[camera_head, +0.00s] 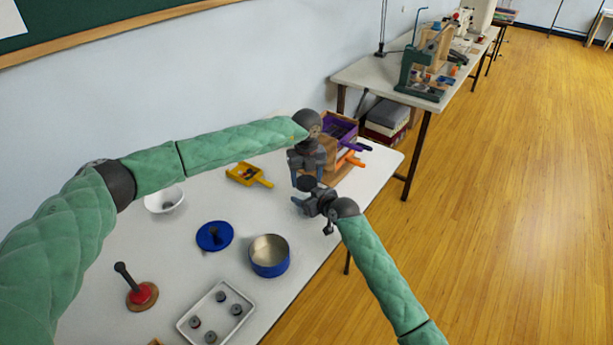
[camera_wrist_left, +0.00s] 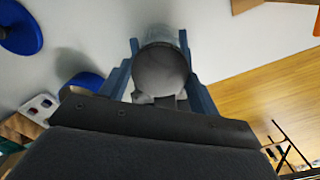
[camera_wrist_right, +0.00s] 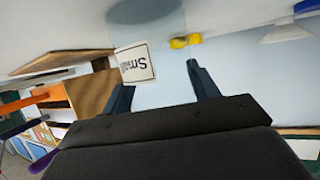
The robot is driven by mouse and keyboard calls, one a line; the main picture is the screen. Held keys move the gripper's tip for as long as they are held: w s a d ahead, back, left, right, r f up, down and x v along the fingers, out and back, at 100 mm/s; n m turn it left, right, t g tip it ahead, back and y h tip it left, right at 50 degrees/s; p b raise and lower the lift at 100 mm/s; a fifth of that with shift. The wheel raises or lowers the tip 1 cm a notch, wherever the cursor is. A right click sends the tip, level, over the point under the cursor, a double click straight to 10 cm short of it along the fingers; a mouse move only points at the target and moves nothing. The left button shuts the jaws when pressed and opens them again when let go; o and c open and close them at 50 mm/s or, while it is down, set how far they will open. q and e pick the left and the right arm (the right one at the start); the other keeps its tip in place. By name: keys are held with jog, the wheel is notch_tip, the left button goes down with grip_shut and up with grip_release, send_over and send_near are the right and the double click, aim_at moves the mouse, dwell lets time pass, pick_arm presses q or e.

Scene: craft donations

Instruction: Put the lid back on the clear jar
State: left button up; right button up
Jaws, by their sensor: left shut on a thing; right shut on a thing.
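A dark grey round lid (camera_head: 307,184) shows just below my left gripper (camera_head: 306,178), which points down near the far right end of the table. In the left wrist view my left gripper's fingers close on the sides of the lid (camera_wrist_left: 161,70). A pale, see-through shape, seemingly the clear jar (camera_wrist_left: 162,35), shows beyond it. My right gripper (camera_head: 311,204) is shut on the jar, coming from the lower right, just under the lid. The jar (camera_wrist_right: 148,18) is faint in the right wrist view. I cannot tell whether lid and rim touch.
A wooden drawer box (camera_head: 345,150) stands close behind the grippers. A yellow scoop tray (camera_head: 262,182), white bowl (camera_head: 165,201), blue knobbed lid (camera_head: 214,236), blue tin (camera_head: 269,266), white tray (camera_head: 190,322) and red-based stand (camera_head: 141,295) are on the table.

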pick_arm(q)
jog(key=shift+f, duration=0.5)
jog(key=shift+f, duration=0.55)
dwell(0.4)
pick_arm(e)
grip_shut()
pick_arm(q)
jog(key=shift+m, duration=1.6)
jog(key=o, duration=0.9)
jog(key=shift+o, duration=0.2)
